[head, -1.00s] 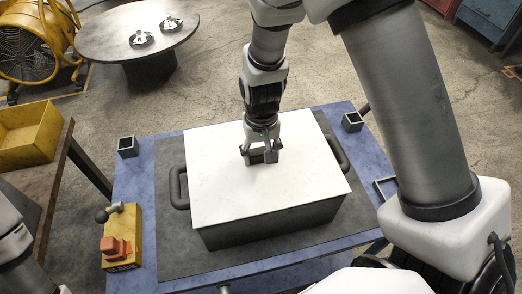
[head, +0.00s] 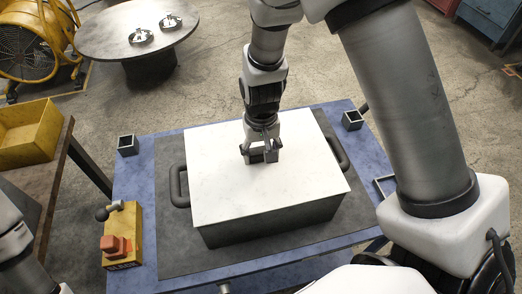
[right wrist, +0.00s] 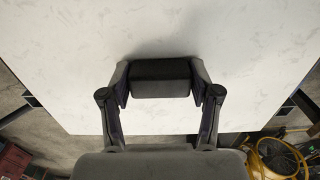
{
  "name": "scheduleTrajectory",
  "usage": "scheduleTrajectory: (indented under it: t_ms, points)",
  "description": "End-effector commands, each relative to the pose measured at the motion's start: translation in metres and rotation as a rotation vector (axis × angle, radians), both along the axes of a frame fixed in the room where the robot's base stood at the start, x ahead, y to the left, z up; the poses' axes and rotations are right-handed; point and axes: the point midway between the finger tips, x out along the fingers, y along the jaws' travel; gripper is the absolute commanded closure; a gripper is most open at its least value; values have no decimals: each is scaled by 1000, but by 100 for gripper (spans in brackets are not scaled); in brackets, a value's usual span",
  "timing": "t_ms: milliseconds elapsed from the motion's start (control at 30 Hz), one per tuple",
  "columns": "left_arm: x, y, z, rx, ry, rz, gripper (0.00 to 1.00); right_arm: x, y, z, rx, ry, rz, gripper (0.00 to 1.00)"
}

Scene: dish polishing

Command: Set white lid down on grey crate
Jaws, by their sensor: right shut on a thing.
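The white lid (head: 220,180) lies flat over the top of the grey crate (head: 270,226) in the head view and covers its opening. The crate's dark side handles show at its left and right. My right gripper (head: 262,156) is above the middle of the lid, shut on the lid's dark handle. In the right wrist view the handle (right wrist: 160,78) sits between both fingers, with the white lid (right wrist: 245,40) around it. Whether a thin gap is left between lid and crate rim I cannot tell. My left gripper is not in view; only part of my left arm shows at lower left.
The crate stands on a dark mat (head: 172,243) on a blue table (head: 135,180). Small square holders (head: 127,145) sit at the back corners. A yellow bin (head: 28,135) is on a side table.

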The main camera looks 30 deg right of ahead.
Motion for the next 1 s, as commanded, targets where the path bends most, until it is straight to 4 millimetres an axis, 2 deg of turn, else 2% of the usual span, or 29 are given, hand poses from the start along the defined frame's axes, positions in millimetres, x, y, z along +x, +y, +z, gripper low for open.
scheduleTrajectory:
  t_ms: [467,500,567,867,1000]
  points:
    - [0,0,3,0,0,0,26,0,0,-1,0,-1,0,94]
    - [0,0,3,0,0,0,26,0,0,-1,0,-1,0,31]
    - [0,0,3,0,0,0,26,0,0,-1,0,-1,0,10]
    - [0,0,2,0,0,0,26,-1,0,-1,0,1,0,9]
    - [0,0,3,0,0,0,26,0,0,8,1,-1,1,9]
